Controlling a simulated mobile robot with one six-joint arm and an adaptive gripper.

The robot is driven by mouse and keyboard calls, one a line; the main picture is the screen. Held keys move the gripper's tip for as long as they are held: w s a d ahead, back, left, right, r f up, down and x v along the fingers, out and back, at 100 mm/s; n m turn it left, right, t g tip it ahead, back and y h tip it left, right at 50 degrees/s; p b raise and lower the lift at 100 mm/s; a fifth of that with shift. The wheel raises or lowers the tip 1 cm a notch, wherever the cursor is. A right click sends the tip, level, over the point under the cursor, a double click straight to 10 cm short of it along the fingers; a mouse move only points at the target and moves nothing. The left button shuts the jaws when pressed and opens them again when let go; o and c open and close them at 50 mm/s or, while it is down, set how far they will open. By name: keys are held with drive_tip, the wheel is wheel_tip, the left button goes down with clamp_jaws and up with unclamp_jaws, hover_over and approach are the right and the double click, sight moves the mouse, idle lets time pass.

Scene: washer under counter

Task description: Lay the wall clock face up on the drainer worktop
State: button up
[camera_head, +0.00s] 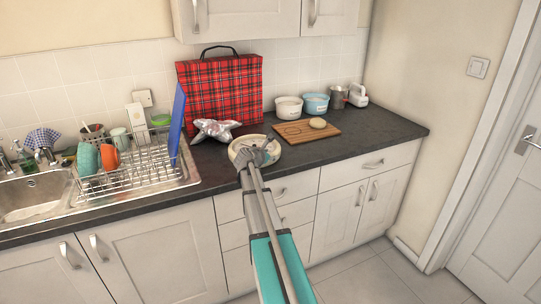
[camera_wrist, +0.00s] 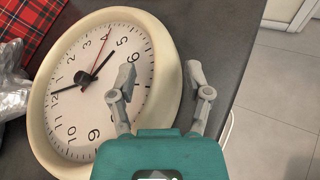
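The wall clock (camera_head: 236,154) has a thick cream rim and a white face. It lies face up on the dark worktop (camera_head: 212,178), right of the dish drainer. In the wrist view the clock (camera_wrist: 75,65) shows its numerals and hands. My gripper (camera_head: 256,158) is at the clock and hides part of it in the head view. In the wrist view my gripper's fingers (camera_wrist: 160,80) are spread, one over the face and one beyond the rim. The rim shows between them; I see no contact.
A dish rack (camera_head: 140,170) with crockery and an upright blue board (camera_head: 177,125) stands left. A crumpled silver packet (camera_head: 215,129) and red tartan bag (camera_head: 222,92) are behind the clock. A wooden board (camera_head: 306,133) lies right. The worktop's front edge is close to the clock.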

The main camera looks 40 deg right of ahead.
drive_tip(key=shift+r, duration=0.2)
idle(0.3)
drive_tip(key=p+v, duration=0.4)
drive_tip(key=v, duration=0.8)
drive_tip(key=shift+p, duration=0.3)
drive_tip(key=s+a+f+m+g+y, duration=0.1)
drive_tip(key=s+a+f+m+y, duration=0.3)
drive_tip(key=a, duration=0.8)
drive_tip(key=s+a+f+m+g+y, duration=0.2)
drive_tip(key=s+a+f+m+y, duration=0.2)
drive_tip(key=s+a+m, duration=0.4)
drive_tip(key=s+a+f+m+g+y, duration=0.2)
drive_tip(key=s+a+f+m+y, duration=0.2)
drive_tip(key=a, duration=1.2)
drive_tip(key=s+m, duration=0.2)
drive_tip(key=s, duration=0.1)
drive_tip(key=shift+a+m+y, duration=0.15)
drive_tip(key=shift+m+y, duration=0.15)
drive_tip(key=shift+y, duration=0.1)
drive_tip(key=shift+r, duration=0.1)
drive_tip(key=shift+r+p, duration=1.2)
drive_tip(key=shift+p, duration=0.05)
